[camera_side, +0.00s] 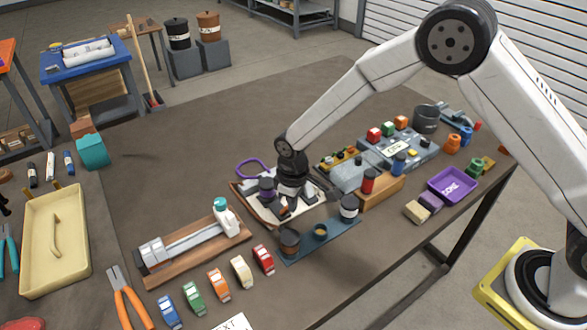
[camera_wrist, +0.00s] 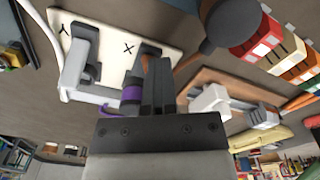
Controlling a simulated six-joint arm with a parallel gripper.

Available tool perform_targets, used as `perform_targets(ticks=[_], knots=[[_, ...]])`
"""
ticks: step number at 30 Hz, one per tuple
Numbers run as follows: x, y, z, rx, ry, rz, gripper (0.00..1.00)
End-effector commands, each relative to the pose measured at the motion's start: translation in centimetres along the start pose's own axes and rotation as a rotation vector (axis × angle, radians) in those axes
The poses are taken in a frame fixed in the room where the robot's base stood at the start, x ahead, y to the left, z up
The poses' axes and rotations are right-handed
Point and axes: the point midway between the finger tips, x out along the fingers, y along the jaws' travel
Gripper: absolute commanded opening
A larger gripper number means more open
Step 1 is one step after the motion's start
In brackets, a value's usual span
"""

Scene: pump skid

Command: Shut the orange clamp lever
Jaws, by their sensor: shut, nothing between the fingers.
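My gripper (camera_side: 291,196) is low over a white plate (camera_side: 314,212) near the middle of the bench. In the wrist view its two dark fingers (camera_wrist: 159,72) are together and empty, in front of the plate marked X and Y (camera_wrist: 112,30). A grey and white clamp-like fitting (camera_wrist: 76,72) stands on the plate, left of the fingers. A purple-banded part (camera_wrist: 131,95) is close beside the fingers. Whether the fingers touch anything cannot be told.
A blue mat (camera_side: 315,247) with small pots is in front. A grey fixture (camera_side: 397,148) and a purple tray (camera_side: 452,186) stand to the right.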

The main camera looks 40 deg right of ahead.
Motion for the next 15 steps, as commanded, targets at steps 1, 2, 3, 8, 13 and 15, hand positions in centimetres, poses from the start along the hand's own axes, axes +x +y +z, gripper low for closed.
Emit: perform_targets(ticks=[1, 2, 3, 8, 13, 15], knots=[[1.63, -0.24, 0.35, -0.003, -0.003, -0.002, 0.0], [1.63, -0.24, 0.34, -0.003, -0.003, -0.002, 0.0], [1.63, -0.23, 0.32, -0.003, -0.003, -0.002, 0.0], [1.63, -0.11, 0.08, -0.003, -0.002, -0.002, 0.0], [1.61, 0.13, -0.35, -0.004, -0.001, -0.001, 0.0], [1.59, 0.25, -0.56, -0.004, 0.001, -0.001, 0.0]])
